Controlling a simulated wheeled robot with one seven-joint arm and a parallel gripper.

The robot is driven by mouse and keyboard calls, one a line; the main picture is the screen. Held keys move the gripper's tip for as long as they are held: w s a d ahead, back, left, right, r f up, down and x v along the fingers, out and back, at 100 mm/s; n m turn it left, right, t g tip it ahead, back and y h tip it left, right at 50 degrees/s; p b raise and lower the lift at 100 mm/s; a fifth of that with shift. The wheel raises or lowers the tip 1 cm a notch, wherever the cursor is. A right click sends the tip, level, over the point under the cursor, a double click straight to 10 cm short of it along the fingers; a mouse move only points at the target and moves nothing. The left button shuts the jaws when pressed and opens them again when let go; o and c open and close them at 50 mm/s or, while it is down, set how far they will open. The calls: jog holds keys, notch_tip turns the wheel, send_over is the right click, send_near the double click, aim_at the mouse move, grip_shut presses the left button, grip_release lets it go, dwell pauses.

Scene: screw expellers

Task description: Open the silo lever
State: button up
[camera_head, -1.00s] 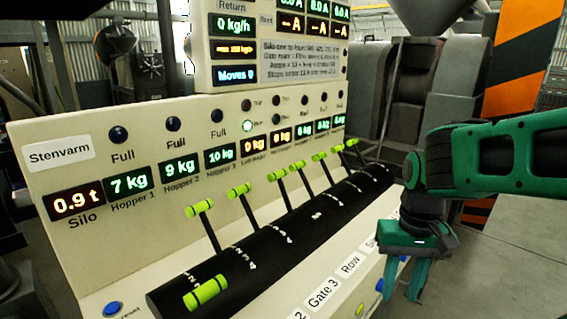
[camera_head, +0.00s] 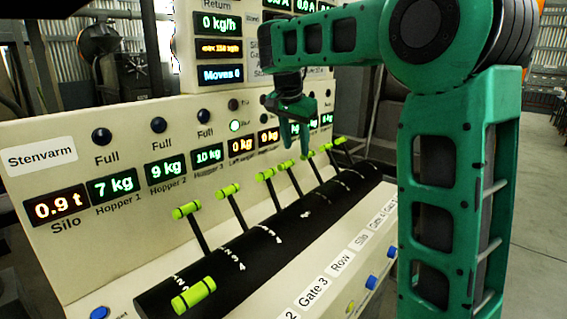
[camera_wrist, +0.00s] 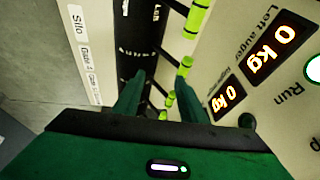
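The control panel has a black drum (camera_head: 262,243) with a row of levers with lime-green handles. A label reading Silo (camera_head: 361,241) is on the front strip; it also shows in the wrist view (camera_wrist: 78,22). The lever with handle (camera_head: 289,165) stands upright near the middle of the row. I cannot tell for certain which lever belongs to the Silo label. My gripper (camera_head: 295,145) is over the row's far half, fingers pointing down. In the wrist view the fingers (camera_wrist: 160,82) are apart, with lever handles (camera_wrist: 185,66) seen around and between them. It holds nothing visible.
The nearest lever (camera_head: 193,295) leans towards the front; several other levers stand up close together. The upright panel face (camera_head: 110,240) with readouts rises behind the drum. Blue buttons (camera_head: 371,282) sit on the front edge. Open floor (camera_head: 535,220) lies at the right.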

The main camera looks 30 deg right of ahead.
aim_at(284, 163)
jog(key=w+a+r+m, duration=0.1)
jog(key=w+a, duration=0.2)
jog(key=w, duration=0.2)
jog(key=shift+t, duration=0.3)
jog(key=x, duration=1)
jog(key=shift+s+d+f, duration=0.15)
grip_shut()
